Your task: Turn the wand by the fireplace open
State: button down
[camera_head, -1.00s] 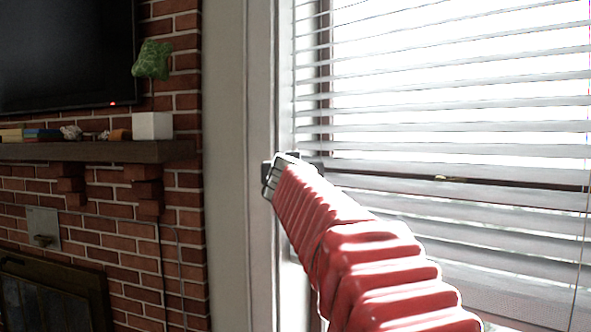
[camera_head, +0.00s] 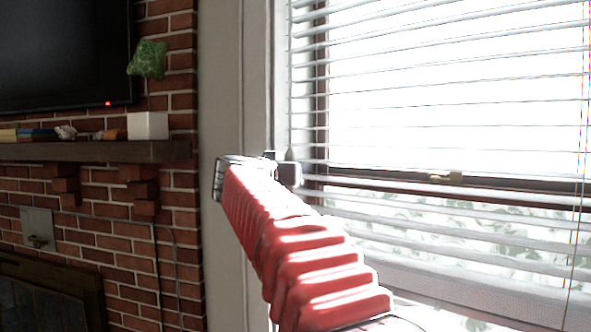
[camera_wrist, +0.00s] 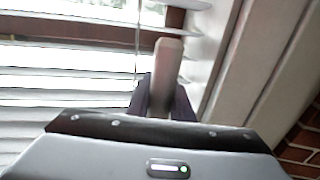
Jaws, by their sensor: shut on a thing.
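A brick fireplace wall (camera_head: 180,90) with a dark mantel (camera_head: 90,151) stands to the left. A white box (camera_head: 148,126) sits on the mantel, below a dark screen (camera_head: 60,50). Pale window trim (camera_head: 225,90) lies between bricks and blinds.

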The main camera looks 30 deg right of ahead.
jog(key=shift+m+g+h, duration=0.3)
jog(key=shift+m+g, duration=0.1)
jog(key=shift+g, duration=0.1)
jog(key=shift+s, duration=0.1)
jog(key=c, duration=1.6)
grip_release()
jog(key=shift+o, duration=0.2)
jog(key=v, duration=1.3)
jog(key=shift+a, duration=0.4)
jog(key=shift+s+f, duration=0.1)
